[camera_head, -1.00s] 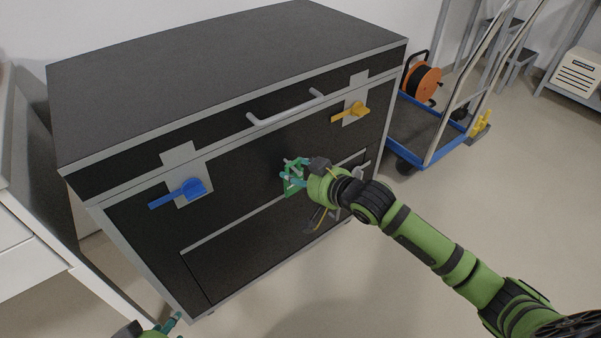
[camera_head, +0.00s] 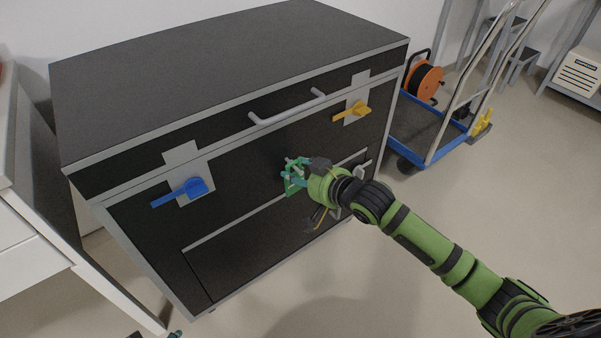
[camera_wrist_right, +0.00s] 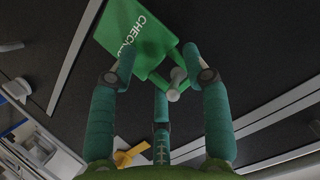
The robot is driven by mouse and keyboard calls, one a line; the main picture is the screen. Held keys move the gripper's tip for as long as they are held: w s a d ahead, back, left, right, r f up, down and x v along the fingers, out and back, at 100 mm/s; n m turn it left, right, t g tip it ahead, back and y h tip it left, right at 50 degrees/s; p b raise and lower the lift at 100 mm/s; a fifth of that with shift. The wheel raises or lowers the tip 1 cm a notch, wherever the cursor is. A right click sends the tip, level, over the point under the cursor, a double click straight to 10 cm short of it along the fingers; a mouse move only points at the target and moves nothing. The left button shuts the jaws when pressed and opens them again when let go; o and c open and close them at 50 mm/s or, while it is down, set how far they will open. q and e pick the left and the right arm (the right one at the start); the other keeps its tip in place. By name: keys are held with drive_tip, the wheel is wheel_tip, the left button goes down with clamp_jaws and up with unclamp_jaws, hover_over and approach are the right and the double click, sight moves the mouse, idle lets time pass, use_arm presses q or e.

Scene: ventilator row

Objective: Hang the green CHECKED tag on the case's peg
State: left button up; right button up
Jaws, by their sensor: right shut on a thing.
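The green CHECKED tag (camera_wrist_right: 138,38) shows at the top of the right wrist view, its lettering readable. It also shows as a small green patch (camera_head: 292,187) against the case front in the head view. My right gripper (camera_head: 291,174) is shut on the tag's narrow green end, close to the dark front of the case (camera_head: 225,210). A pale round-ended peg (camera_wrist_right: 175,86) shows between the fingers, beside the tag's green end. I cannot tell whether the tag's loop is around the peg or only next to it. Only fingertips of my left gripper (camera_head: 174,334) show at the bottom edge.
The case front carries a blue latch (camera_head: 190,189), a yellow latch (camera_head: 357,110) and a grey handle (camera_head: 287,107). A blue trolley (camera_head: 425,130) with an orange cable reel (camera_head: 425,82) stands at the right. A white cabinet (camera_head: 30,240) stands at the left.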

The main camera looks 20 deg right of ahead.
drive_tip(key=o, duration=1)
drive_tip(key=v, duration=1.2)
